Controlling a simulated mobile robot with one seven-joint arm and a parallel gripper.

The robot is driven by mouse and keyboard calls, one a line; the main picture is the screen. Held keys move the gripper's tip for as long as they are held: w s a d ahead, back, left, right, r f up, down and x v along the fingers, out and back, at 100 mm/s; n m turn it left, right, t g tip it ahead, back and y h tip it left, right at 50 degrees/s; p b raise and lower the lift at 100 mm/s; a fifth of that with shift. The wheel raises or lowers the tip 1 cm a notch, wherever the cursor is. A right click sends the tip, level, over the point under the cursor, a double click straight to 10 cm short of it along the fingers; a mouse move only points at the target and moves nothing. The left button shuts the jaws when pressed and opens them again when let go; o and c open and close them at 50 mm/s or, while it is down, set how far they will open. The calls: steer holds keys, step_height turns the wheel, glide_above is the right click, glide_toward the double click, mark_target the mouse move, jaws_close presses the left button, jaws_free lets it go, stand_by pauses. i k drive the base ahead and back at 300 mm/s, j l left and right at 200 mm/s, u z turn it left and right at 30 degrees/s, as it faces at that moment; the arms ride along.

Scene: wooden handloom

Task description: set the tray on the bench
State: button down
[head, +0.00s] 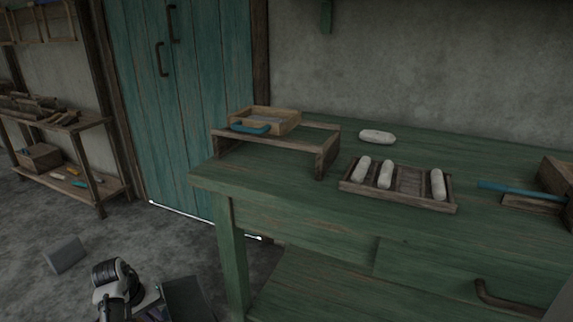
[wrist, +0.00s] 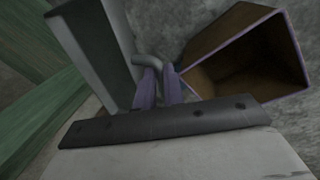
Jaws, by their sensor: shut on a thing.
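My gripper (wrist: 160,84) is shut on a curved grey bar (wrist: 148,61) in the wrist view; I cannot tell what the bar belongs to. In the head view my gripper's fingertips are not clearly seen. A shallow wooden tray (head: 288,123) with a blue handle (head: 250,128) sits on a low wooden stand (head: 327,152) at the left of the green bench (head: 300,205). A compartment tray (head: 403,204) lies flat on the bench and holds three white rolls, with an empty slot between the second and third.
A loose white roll (head: 377,136) lies behind the compartment tray. A blue-handled tool (head: 507,187) is at the right. A hollow brown box (wrist: 250,58) and a dark panel (wrist: 92,50) flank my fingers. A grey block (head: 65,254) lies on the floor.

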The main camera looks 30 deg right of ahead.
mark_target(253, 178)
steer(key=l+u, duration=0.2)
steer(key=l, duration=0.25)
steer(key=k+l+u, duration=0.15)
steer(key=l, duration=0.3)
steer(key=l+u, duration=0.2)
steer(key=l, duration=0.3)
steer(key=k+l+u, duration=0.15)
steer(key=l, duration=0.25)
